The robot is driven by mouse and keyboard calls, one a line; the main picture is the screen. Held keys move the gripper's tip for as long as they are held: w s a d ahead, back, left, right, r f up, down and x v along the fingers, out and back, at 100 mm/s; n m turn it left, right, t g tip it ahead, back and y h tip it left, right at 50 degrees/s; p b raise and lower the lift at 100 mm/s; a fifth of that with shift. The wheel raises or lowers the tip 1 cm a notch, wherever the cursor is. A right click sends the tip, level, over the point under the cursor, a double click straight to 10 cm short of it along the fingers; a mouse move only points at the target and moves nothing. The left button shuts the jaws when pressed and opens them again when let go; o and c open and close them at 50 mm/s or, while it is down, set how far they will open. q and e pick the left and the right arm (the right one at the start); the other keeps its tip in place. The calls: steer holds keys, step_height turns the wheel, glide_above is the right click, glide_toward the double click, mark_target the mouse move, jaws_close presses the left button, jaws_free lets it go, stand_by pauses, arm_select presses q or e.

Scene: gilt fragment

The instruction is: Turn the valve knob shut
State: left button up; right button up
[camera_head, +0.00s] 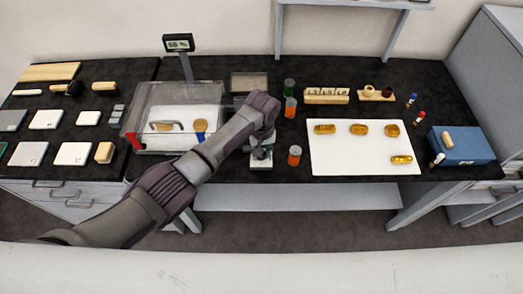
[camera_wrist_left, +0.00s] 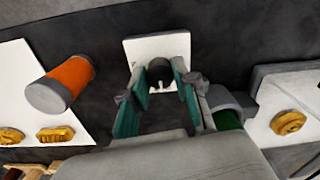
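In the left wrist view, a dark round knob (camera_wrist_left: 159,72) with a small pale mark stands out from a square white plate (camera_wrist_left: 174,45). My left gripper (camera_wrist_left: 159,84) has its two teal-padded fingers apart, one on each side of the knob. Gaps show between the knob and the pads, so the gripper is open. In the head view my left gripper (camera_head: 261,148) points down over the white-grey plate (camera_head: 261,163) at the table's middle, and my arm hides the knob there. My right gripper is not in view.
An orange jar (camera_head: 294,155) stands close right of the gripper; other orange and green jars are behind it. A clear-walled case (camera_head: 138,130) stands left. A white mat (camera_head: 350,151) with several golden pieces and a blue box (camera_head: 463,146) lie right.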

arm_select(q)
steer(key=o, duration=0.4)
steer(key=shift+r, duration=0.1)
step_height(320, 180, up, 12)
stand_by(0.4)
stand_by(0.3)
